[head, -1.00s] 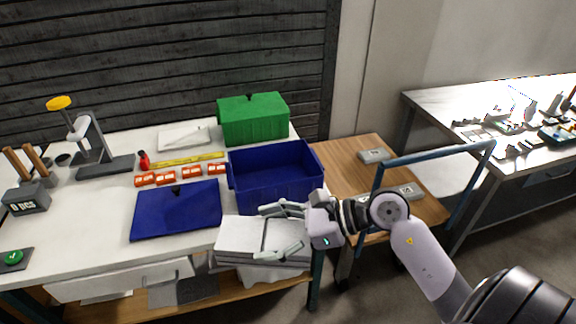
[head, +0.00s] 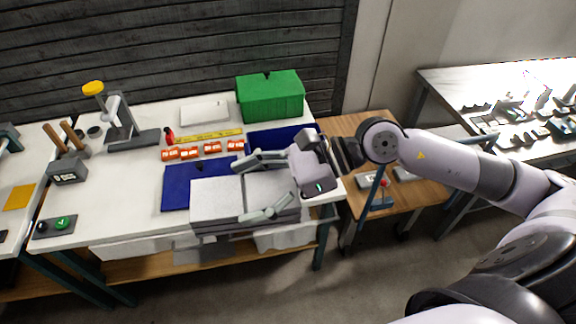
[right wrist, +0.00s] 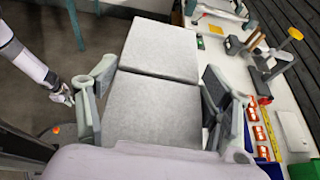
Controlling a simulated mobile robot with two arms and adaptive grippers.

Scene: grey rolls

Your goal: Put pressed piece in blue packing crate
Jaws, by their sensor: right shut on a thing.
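The pressed piece, a pale grey layered block (head: 216,199) with a seam across its top, is held in my right gripper (head: 243,191), whose fingers lie along two opposite sides. The block also fills the middle of the right wrist view (right wrist: 160,48), between and beyond the fingers. The blue packing crate (head: 280,138) is mostly hidden behind my right gripper; only its back part shows. The block appears in front of the crate and overlaps the blue lid in the head view. In the right wrist view my left gripper (right wrist: 62,95) is small at the left; its opening is unclear.
The blue lid (head: 178,190) lies on the white table left of the crate. Orange pieces (head: 188,153) and a yellow ruler (head: 208,137) lie behind the lid. A green box (head: 270,98) stands behind the crate. A press (head: 120,125) stands farther left.

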